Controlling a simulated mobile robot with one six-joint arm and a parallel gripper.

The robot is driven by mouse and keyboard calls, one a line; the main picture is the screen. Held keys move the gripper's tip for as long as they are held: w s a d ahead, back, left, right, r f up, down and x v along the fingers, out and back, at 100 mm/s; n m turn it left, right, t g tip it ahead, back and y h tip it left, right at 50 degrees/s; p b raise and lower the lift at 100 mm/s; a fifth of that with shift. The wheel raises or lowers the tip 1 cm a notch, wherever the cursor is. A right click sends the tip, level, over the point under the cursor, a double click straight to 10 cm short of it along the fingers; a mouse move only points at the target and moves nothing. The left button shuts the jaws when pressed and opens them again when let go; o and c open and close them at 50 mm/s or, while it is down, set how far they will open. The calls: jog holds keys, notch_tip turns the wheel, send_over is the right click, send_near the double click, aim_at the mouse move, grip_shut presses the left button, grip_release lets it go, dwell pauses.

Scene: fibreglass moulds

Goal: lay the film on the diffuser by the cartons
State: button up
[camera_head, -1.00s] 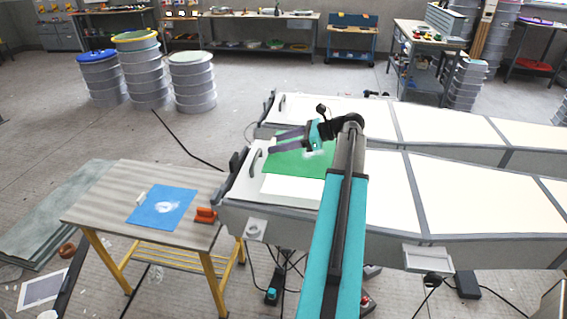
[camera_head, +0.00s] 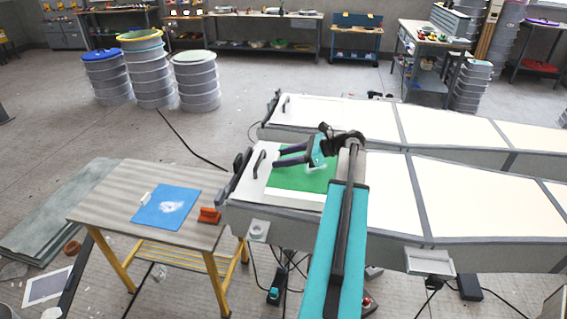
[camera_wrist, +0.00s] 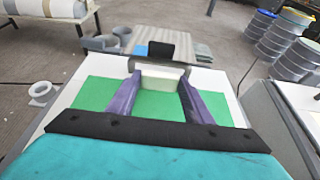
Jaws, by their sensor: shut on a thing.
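The green film (camera_head: 303,180) appears to lie over a white slab (camera_head: 292,199) on the near mould, with the slab's white edge showing along the front. I cannot tell whether they touch. In the wrist view the green film (camera_wrist: 98,97) spreads beneath and beside my fingers. My gripper (camera_head: 276,157) is above the film, with its two purple fingers pointing left. No cartons can be made out clearly.
A table (camera_head: 105,192) at left holds a blue sheet (camera_head: 165,207) and an orange-red object (camera_head: 210,215). A black handle (camera_head: 259,163) stands at the mould's left end. Several drums (camera_head: 195,80) stand behind. The floor between is mostly free.

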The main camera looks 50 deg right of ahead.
jog(key=shift+f, duration=1.25)
jog(key=o, duration=1)
jog(key=shift+o, duration=0.2)
jog(key=b+v, duration=0.2)
jog(key=v, duration=0.8)
jog(key=shift+s+d, duration=0.15)
jog(key=shift+b+v, duration=0.35)
jog(key=shift+v, duration=0.5)
jog(key=shift+r, duration=0.15)
